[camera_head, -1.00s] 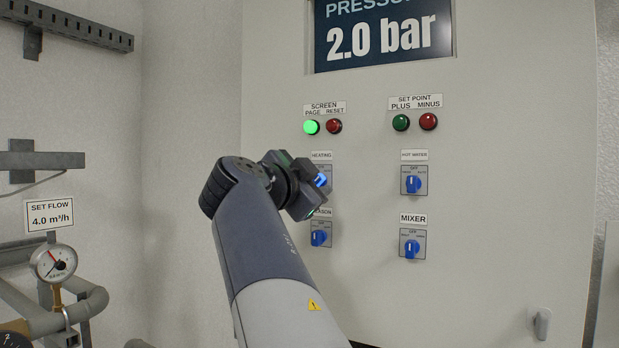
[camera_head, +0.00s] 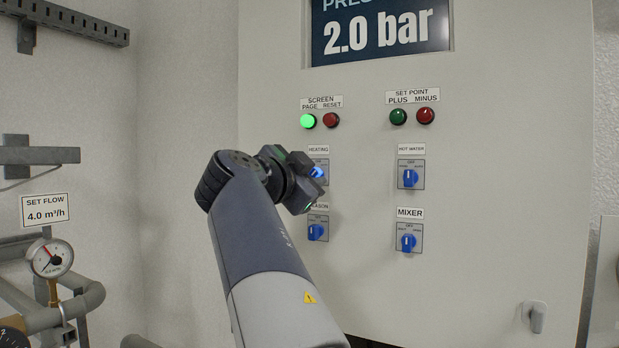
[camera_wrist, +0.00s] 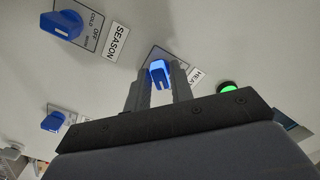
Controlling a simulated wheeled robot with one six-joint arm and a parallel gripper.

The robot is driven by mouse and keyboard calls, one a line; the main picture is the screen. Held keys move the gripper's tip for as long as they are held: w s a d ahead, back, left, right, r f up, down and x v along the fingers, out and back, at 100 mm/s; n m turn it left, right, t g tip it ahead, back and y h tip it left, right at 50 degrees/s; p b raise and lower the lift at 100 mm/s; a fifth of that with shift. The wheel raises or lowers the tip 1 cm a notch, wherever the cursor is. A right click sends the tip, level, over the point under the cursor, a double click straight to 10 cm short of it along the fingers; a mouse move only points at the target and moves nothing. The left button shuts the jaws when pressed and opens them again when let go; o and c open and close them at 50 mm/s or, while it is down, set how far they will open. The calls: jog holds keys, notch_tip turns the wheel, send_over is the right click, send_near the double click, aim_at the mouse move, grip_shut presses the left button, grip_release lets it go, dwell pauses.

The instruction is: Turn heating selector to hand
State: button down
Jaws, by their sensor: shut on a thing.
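The blue heating selector knob (camera_head: 316,173) sits under the HEATING label (camera_head: 318,149) on the pale cabinet. In the wrist view the knob (camera_wrist: 159,73) lies between the two fingers of my gripper (camera_wrist: 160,84). My gripper (camera_head: 313,178) is shut on this knob in the head view. The gripper covers most of the selector's plate, so its position markings cannot be read. Part of the HEATING label also shows beside the fingers in the wrist view (camera_wrist: 196,76).
The season selector (camera_head: 316,232) sits just below my gripper. The hot water selector (camera_head: 410,178) and mixer selector (camera_head: 408,242) are to the right. A lit green button (camera_head: 308,121) and a red button (camera_head: 331,120) are above. Pipes and a gauge (camera_head: 51,258) stand at left.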

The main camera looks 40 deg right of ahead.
jog(key=n, duration=1.3)
jog(key=shift+n, duration=2.2)
jog(key=c, duration=1.4)
grip_release()
jog(key=shift+c, duration=0.2)
